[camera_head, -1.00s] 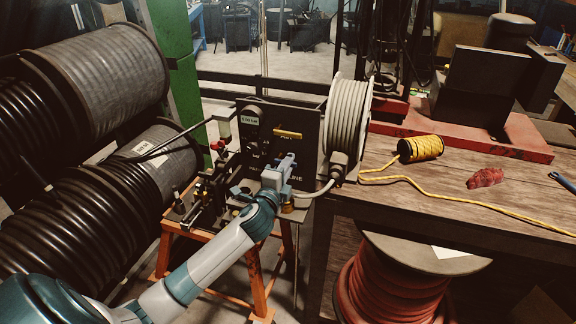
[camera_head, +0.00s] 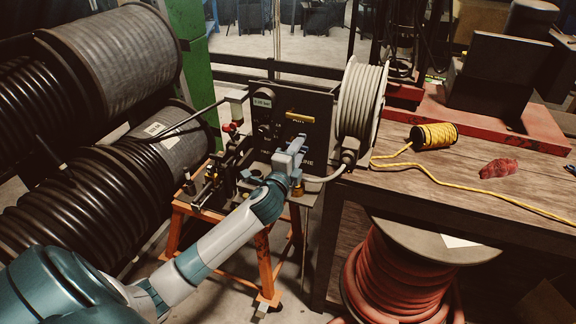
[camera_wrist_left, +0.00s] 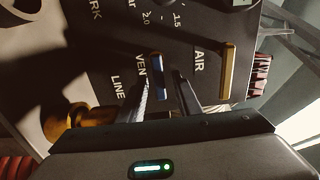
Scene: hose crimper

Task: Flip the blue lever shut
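The blue lever (camera_wrist_left: 160,78) shows in the left wrist view as a short upright bar with a tan edge, beside the "VENT" lettering on the dark panel (camera_wrist_left: 105,45). My left gripper (camera_wrist_left: 166,80) is at the panel with its two fingers apart. The lever lies between the fingers, closer to the left one; whether it touches is unclear. In the head view my left gripper (camera_head: 292,156) is in front of the panel (camera_head: 318,102) and covers most of the lever's area. My right gripper is not in view.
A yellow lever (camera_wrist_left: 227,70) marked "AIR" is right of my fingers in the wrist view. A brass fitting (camera_wrist_left: 72,124) is at lower left. In the head view, a grey hose reel (camera_head: 360,105) is right of the panel, large black hose spools (camera_head: 100,200) left. A wooden bench (camera_head: 420,185) stands right.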

